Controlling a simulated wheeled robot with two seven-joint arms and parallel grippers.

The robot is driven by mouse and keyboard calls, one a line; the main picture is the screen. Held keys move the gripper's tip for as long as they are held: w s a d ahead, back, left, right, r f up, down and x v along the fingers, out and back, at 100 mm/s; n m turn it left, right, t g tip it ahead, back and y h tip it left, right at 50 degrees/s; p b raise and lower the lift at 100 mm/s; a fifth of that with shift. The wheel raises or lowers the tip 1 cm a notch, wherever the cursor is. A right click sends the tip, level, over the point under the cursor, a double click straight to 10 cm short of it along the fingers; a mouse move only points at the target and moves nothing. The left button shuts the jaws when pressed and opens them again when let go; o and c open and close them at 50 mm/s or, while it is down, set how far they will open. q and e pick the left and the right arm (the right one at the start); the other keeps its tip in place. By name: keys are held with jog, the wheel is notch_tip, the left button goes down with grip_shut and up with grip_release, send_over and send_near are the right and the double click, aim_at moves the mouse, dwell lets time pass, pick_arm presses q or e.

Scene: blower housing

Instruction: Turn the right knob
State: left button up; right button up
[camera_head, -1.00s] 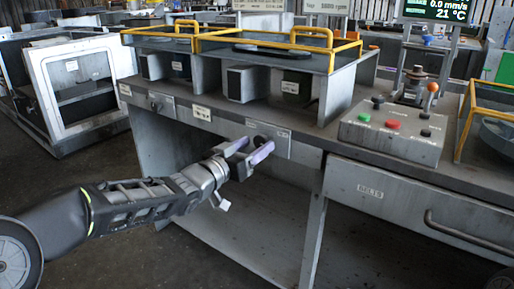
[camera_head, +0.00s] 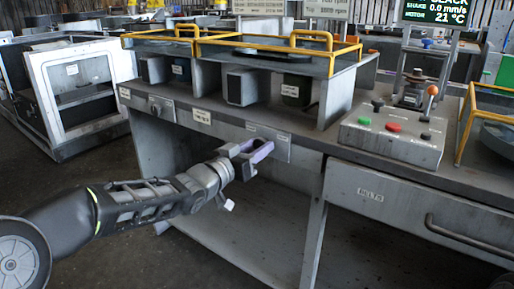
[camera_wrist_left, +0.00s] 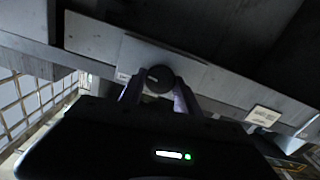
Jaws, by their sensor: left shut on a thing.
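The right knob is a dark round knob on a light plate under the bench's front edge. In the left wrist view the knob (camera_wrist_left: 158,78) sits between the two fingertips, with a pale mark on its face. My left gripper (camera_head: 252,154) reaches up to this plate (camera_head: 282,146) from the lower left and is shut on the knob. In the head view the fingers mostly hide the knob. The left gripper's purple-grey fingers (camera_wrist_left: 158,93) also show in the left wrist view. My right gripper is not in view.
A second knob (camera_head: 155,108) is on another plate further left. A control box (camera_head: 393,133) with coloured buttons stands on the bench top, right. Yellow-railed guards (camera_head: 270,36) stand along the back. A belts drawer (camera_head: 400,205) is at right. The space below the bench is open.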

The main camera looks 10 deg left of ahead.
pick_arm(q)
grip_shut()
jog(key=shift+f+m, duration=0.1)
jog(key=shift+m, duration=0.2)
jog(key=shift+m+b, duration=2)
jog(key=shift+m, duration=1.4)
jog(key=shift+d, duration=0.1)
jog(key=o, duration=1)
grip_release()
